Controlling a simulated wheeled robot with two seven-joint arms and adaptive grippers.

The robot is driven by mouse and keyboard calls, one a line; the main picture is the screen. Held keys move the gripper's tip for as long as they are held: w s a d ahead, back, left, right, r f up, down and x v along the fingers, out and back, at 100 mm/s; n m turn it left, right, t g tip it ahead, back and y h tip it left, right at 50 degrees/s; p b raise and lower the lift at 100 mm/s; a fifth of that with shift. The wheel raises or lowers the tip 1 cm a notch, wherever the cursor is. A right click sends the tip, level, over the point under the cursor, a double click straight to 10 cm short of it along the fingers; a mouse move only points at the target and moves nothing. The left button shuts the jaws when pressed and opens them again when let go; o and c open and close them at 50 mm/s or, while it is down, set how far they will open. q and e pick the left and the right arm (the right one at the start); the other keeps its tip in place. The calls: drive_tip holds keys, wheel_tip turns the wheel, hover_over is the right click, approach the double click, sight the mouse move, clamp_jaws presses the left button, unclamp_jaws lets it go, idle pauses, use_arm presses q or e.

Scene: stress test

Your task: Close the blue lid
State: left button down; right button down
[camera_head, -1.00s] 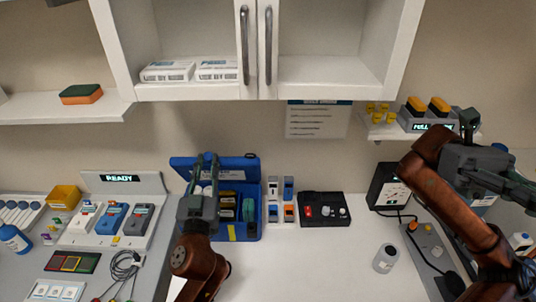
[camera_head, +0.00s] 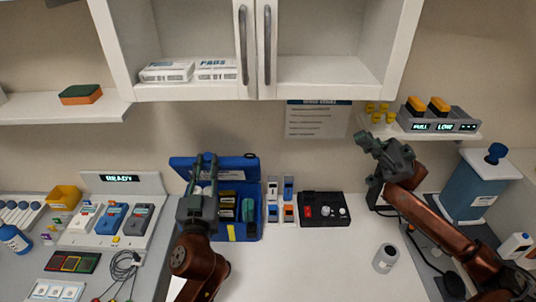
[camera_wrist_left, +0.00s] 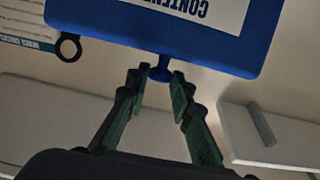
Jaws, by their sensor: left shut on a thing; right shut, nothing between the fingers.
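The blue lid (camera_head: 248,164) belongs to an open blue case (camera_head: 255,230) on the white counter and stands raised at its back. My left gripper (camera_head: 204,162) is in front of the lid. In the left wrist view, the lid (camera_wrist_left: 200,45) fills the top, with a white contents label and a small blue knob (camera_wrist_left: 159,73) on its edge. The left fingers (camera_wrist_left: 160,82) are shut on that knob. My right gripper (camera_head: 366,143) is shut and empty, up near the wall below the right shelf. The case's inside is partly hidden by my left arm.
Small boxes (camera_head: 288,190) and a black panel (camera_head: 325,209) stand right of the case. Chargers (camera_head: 112,216) are on the left. The counter's middle is clear.

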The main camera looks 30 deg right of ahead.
drive_tip(key=w+d+f+m+t+h, duration=0.3)
drive_tip(key=w+f+m+t+h, duration=0.15)
drive_tip(key=f+m, duration=0.4)
drive_tip(key=w+d+f+m+t+h, duration=0.2)
drive_tip(key=w+f+m+t+h, duration=0.3)
drive_tip(key=m, duration=0.7)
drive_tip(key=w+a+m+h, duration=0.1)
drive_tip(key=w+a+m, duration=0.1)
drive_tip(key=w+a, duration=0.55)
drive_tip(key=w+a+m+h, duration=0.2)
drive_tip(key=w+a, duration=0.2)
drive_tip(key=w, duration=0.6)
drive_tip(key=shift+g, duration=0.35)
drive_tip(key=shift+s+a+f, duration=0.4)
drive_tip(key=shift+s+f, duration=0.2)
drive_tip(key=shift+f, duration=0.15)
drive_tip(key=shift+s+a+f, duration=0.4)
drive_tip(key=shift+s+f, duration=0.2)
drive_tip(key=shift+f, duration=0.1)
